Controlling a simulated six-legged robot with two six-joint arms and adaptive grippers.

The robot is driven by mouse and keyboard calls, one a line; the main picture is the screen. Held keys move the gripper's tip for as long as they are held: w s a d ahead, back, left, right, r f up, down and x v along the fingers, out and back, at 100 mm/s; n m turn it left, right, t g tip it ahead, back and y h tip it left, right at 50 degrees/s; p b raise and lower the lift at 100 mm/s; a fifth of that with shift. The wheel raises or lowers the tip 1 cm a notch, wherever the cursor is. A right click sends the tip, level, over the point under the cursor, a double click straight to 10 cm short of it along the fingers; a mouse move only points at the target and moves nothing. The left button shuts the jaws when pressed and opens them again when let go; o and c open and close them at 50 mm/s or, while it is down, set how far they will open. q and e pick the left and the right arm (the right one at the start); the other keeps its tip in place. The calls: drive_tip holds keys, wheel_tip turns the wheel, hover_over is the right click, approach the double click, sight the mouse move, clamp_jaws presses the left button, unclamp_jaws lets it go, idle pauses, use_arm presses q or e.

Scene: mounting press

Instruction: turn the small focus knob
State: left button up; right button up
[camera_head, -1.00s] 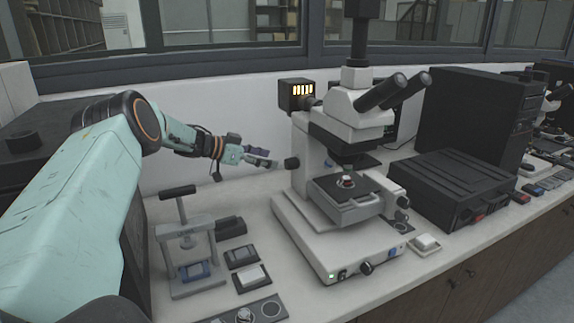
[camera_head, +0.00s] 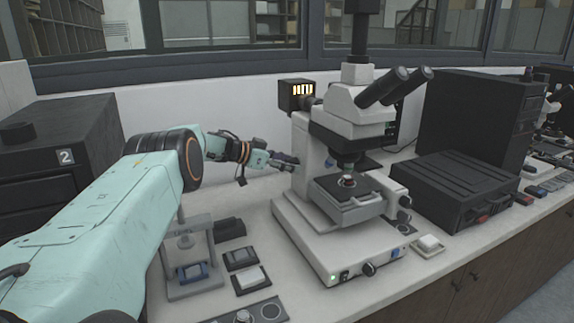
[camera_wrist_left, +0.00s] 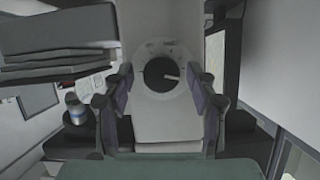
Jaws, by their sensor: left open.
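The microscope (camera_head: 305,215) stands on the bench, pale with dark eyepieces. My left gripper (camera_head: 292,163) is at the left side of its upright, with its fingers pointing at it. In the left wrist view a dark round knob (camera_wrist_left: 160,73) with a white pointer mark sits on a pale ring with small marks. The fingers stand on either side of the knob, open, with a gap visible on each side. In the head view the gripper hides the knob. My right gripper is not in view.
A small press (camera_head: 192,252) stands left of the microscope below my left arm, with small trays (camera_head: 241,258) beside it. A black case (camera_head: 455,185) and a dark tower (camera_head: 478,110) stand to the right. A lamp housing (camera_head: 297,95) is behind the microscope.

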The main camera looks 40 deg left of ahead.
use_arm(q)
drive_tip(key=shift+a+f, duration=0.1)
drive_tip(key=shift+a, duration=0.05)
drive_tip(key=c, duration=1.1)
drive_tip(key=m+p, duration=0.1)
drive_tip(key=p, duration=0.2)
drive_tip(key=shift+r+t+y+p, duration=0.3)
drive_tip(key=shift+c, duration=0.2)
drive_tip(key=shift+d+m+p, duration=0.2)
drive_tip(key=shift+m+p, duration=0.4)
drive_tip(key=shift+p, duration=0.1)
drive_tip(key=shift+f+m+t+y+p, duration=0.15)
drive_tip(key=shift+m+t+y+p, duration=0.25)
drive_tip(key=shift+m+y, duration=0.25)
drive_tip(key=shift+m+t+y, duration=0.3)
drive_tip(key=shift+m+y, duration=0.05)
drive_tip(key=shift+m, duration=0.2)
drive_tip(key=shift+d, duration=0.1)
